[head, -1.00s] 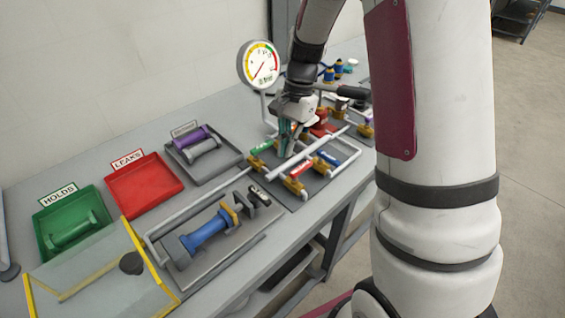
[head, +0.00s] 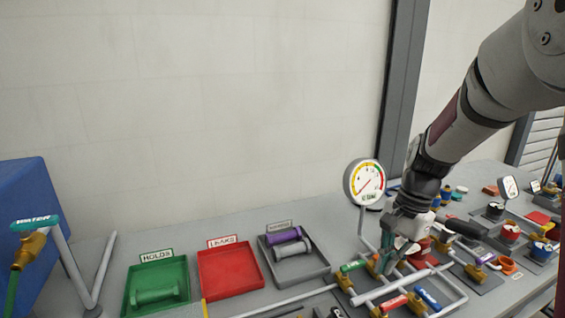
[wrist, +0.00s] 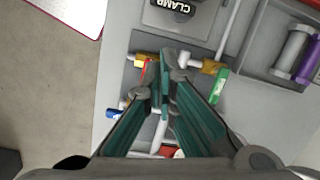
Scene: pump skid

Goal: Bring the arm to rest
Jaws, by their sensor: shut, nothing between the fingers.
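My gripper (head: 386,262) is over the valve and pipe group at the lower right of the head view, below and just right of the round gauge (head: 364,183). In the wrist view its teal fingers (wrist: 165,85) are together with nothing between them. Around the fingers are a green-handled valve (head: 353,266), a red-handled valve (head: 394,303) and a blue-handled valve (head: 428,299). The green handle also shows in the wrist view (wrist: 220,86). I cannot tell whether the fingertips touch any pipe.
A green tray (head: 158,308) marked HOLDS contains a green spool-shaped part. A red tray (head: 231,271) marked LEAKS is empty. A grey tray (head: 318,272) holds a purple part and a grey part. A plate marked CLAMP (wrist: 195,22) lies near the fingers. More fittings stand at right.

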